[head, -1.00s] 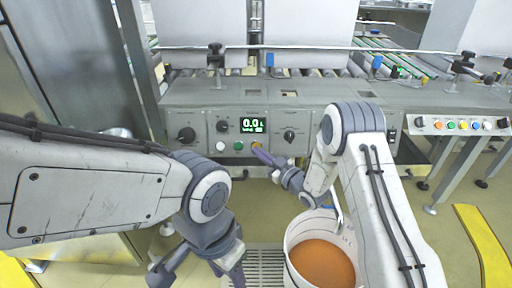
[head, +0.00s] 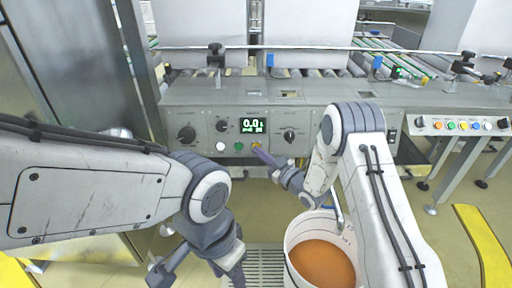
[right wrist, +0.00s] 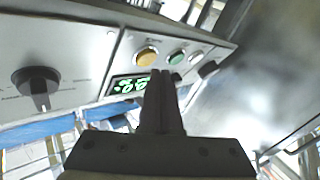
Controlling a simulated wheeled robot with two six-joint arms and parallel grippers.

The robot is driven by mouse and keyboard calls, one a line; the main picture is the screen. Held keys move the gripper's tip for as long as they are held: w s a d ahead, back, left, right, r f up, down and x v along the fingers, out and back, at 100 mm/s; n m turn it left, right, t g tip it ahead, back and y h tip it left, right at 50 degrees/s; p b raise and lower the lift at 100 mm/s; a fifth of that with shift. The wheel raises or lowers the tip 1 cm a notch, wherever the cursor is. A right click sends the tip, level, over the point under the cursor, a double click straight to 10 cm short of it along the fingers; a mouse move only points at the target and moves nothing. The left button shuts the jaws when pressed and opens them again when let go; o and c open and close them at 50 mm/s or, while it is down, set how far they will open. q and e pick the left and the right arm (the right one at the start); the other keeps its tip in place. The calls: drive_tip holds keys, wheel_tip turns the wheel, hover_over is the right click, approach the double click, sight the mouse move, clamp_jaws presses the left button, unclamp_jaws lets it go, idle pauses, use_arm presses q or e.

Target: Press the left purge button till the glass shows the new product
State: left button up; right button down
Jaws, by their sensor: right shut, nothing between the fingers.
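The grey control panel (head: 205,130) carries a lit green display (head: 253,125) reading about 0.0. Below it sit a white button (head: 220,146), a green button (head: 238,147) and an orange button (head: 256,145). I cannot read which is labelled purge. My right gripper (head: 260,152) is shut and empty, its tips at the orange button; I cannot tell if they touch it. The right wrist view shows the shut fingers (right wrist: 161,74) in front of the panel near the orange button (right wrist: 147,57). My left gripper (head: 198,272) hangs low, open and empty. I cannot make out the glass.
A white bucket (head: 293,236) of orange-brown liquid stands below my right arm, near a floor grate (head: 267,262). Dark knobs (head: 290,135) flank the display. A second button panel (head: 460,125) stands at the right. Yellow floor strips lie at the sides.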

drive_tip(key=shift+w, duration=0.1)
idle(0.5)
drive_tip(key=shift+w+f, duration=0.15)
drive_tip(key=shift+w, duration=0.2)
drive_tip(key=shift+w+f+b, duration=0.15)
drive_tip(key=shift+w+b, duration=0.2)
drive_tip(key=shift+b, duration=0.1)
idle(0.4)
idle(0.4)
drive_tip(key=shift+s+r+p, duration=0.3)
drive_tip(key=shift+s+p, duration=0.1)
drive_tip(key=shift+s, duration=0.4)
drive_tip(key=s, duration=0.1)
drive_tip(key=s+r+p, duration=0.1)
drive_tip(key=s, duration=0.1)
drive_tip(key=s+p, duration=0.1)
drive_tip(key=shift+s+r, duration=0.35)
